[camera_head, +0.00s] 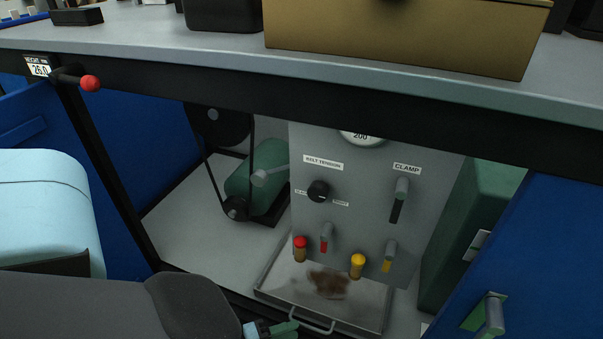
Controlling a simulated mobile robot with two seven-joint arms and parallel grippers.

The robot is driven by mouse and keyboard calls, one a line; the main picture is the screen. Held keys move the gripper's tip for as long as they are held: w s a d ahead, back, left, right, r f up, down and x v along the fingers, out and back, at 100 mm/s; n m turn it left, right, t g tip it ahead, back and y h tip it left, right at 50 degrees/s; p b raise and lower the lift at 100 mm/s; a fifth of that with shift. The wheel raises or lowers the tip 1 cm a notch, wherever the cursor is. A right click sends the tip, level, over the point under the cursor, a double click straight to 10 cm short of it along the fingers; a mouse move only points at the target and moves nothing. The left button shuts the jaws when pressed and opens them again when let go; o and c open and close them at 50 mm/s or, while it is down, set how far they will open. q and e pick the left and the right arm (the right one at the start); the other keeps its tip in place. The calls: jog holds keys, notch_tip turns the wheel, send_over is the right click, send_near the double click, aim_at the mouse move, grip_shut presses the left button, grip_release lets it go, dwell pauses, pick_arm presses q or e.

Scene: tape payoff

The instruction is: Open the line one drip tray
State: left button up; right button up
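A shallow grey metal drip tray (375,313) sits low under the bench, below the front of a grey panel. A brown stain (328,282) lies in it, and a bar handle (312,323) is on its front edge. No line number shows on the tray. My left gripper (276,329) is at the bottom edge of the view, just left of the handle in the picture. It is partly cut off, and I cannot tell whether it touches the handle or how far its fingers are apart. My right gripper is not in view.
The grey panel (355,175) carries a gauge, a knob (318,191), a clamp lever (400,200) and red and yellow fittings. A green motor (256,178) with a belt stands left. Blue doors flank the opening. The bench edge (300,90) overhangs it; a red-knobbed crank (90,83) sticks out.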

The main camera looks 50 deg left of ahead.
pick_arm(q)
jog(key=shift+b+x, duration=0.45)
jog(key=shift+x, duration=1.45)
jog(key=shift+c, duration=0.4)
grip_shut()
